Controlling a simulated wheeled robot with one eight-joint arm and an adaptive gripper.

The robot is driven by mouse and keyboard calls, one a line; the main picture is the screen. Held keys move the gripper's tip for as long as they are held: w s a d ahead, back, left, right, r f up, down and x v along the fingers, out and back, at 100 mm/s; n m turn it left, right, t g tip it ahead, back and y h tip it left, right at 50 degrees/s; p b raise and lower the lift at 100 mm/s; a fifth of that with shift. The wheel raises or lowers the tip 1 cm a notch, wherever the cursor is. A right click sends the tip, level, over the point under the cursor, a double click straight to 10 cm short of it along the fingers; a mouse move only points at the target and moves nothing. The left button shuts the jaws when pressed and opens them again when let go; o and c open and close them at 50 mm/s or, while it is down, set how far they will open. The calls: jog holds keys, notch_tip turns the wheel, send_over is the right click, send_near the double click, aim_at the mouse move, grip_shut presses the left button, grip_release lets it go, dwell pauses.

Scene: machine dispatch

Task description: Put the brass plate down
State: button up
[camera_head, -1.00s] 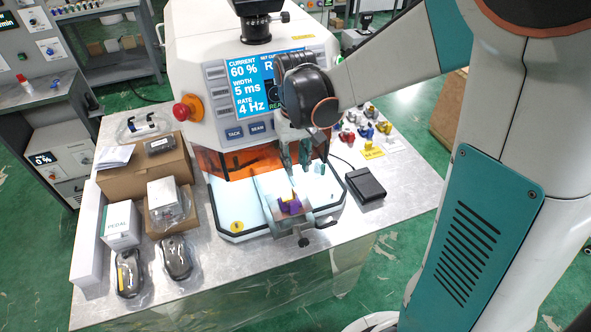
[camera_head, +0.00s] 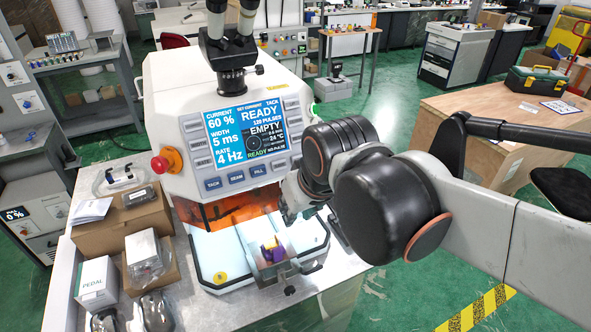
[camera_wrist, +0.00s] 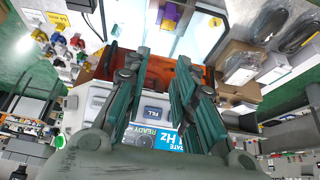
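A purple block with a small yellow piece on it (camera_head: 271,249) sits on the slide at the front of the white machine (camera_head: 160,105). It also shows at the top of the wrist view (camera_wrist: 171,14). I cannot tell whether the yellow piece is the brass plate. My gripper (camera_wrist: 163,56) has its two teal fingers apart, with no held thing visible between them. In the head view my gripper (camera_head: 316,222) is right of the purple block, apart from it and partly covered by my arm.
Cardboard boxes (camera_head: 125,208) and a white pedal box (camera_head: 97,283) crowd the table's left. Coloured parts (camera_wrist: 72,42) and a black pedal (camera_wrist: 80,4) show in the wrist view. The machine's screen (camera_head: 246,130) reads READY and EMPTY. A wooden crate (camera_head: 500,130) stands at right.

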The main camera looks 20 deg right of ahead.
jog(key=shift+s+r+t, duration=0.1)
jog(key=shift+s+t, duration=0.7)
jog(key=shift+s, duration=0.65)
